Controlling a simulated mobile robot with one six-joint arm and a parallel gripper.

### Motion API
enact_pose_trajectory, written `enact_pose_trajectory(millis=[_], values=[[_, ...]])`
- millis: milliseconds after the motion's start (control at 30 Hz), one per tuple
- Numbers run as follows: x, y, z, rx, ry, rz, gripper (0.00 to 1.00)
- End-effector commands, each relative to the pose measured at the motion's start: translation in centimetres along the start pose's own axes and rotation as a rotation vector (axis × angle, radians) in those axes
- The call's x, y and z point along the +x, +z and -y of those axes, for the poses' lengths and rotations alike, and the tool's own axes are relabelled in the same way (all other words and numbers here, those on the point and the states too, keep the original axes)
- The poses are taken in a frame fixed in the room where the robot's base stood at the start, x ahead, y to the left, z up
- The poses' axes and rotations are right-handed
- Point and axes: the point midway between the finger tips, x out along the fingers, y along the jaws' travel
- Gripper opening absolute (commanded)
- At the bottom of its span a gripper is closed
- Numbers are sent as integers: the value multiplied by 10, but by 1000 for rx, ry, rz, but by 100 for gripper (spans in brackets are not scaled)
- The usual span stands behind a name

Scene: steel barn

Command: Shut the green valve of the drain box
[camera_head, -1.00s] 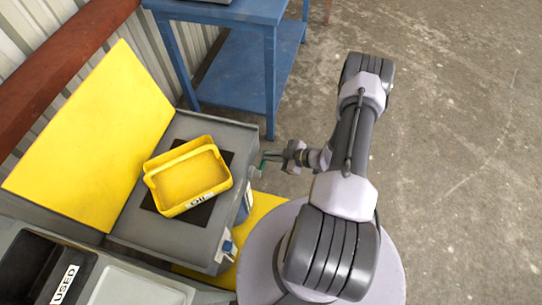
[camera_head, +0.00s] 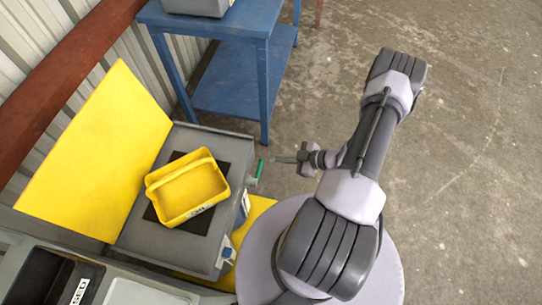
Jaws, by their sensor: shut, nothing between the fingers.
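The drain box (camera_head: 205,142) is a grey box with its yellow lid standing open at the left. The green valve (camera_head: 260,169) is a small green lever on the box's right side, near the far corner, and it points away from me. My gripper (camera_head: 278,159) is shut and empty, just right of the green lever with a small gap between them. A second valve with a blue handle (camera_head: 228,252) is on the same side, nearer to me.
A yellow tray (camera_head: 186,190) with a handle sits on the box's dark top opening. A blue workbench (camera_head: 264,100) stands beyond the box. A grey bin marked USED (camera_head: 120,270) is at lower left. Concrete floor at right is clear.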

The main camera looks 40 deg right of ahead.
Motion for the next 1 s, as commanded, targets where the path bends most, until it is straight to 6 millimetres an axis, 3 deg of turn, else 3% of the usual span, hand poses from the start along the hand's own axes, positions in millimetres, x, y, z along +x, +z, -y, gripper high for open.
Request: enact_pose_trajectory(millis=[100, 233, 767, 867, 967, 1000], values=[[-21, -1, -3, 0, 2, 1, 0], [-32, 0, -4, 0, 0, 0, 0], [-34, -3, -6, -29, -8, 0, 0], [-39, -44, -25, -329, -83, -10, 0], [-46, -135, -40, -975, -244, -72, 0], [-51, -176, -38, -1273, -315, -119, 0]])
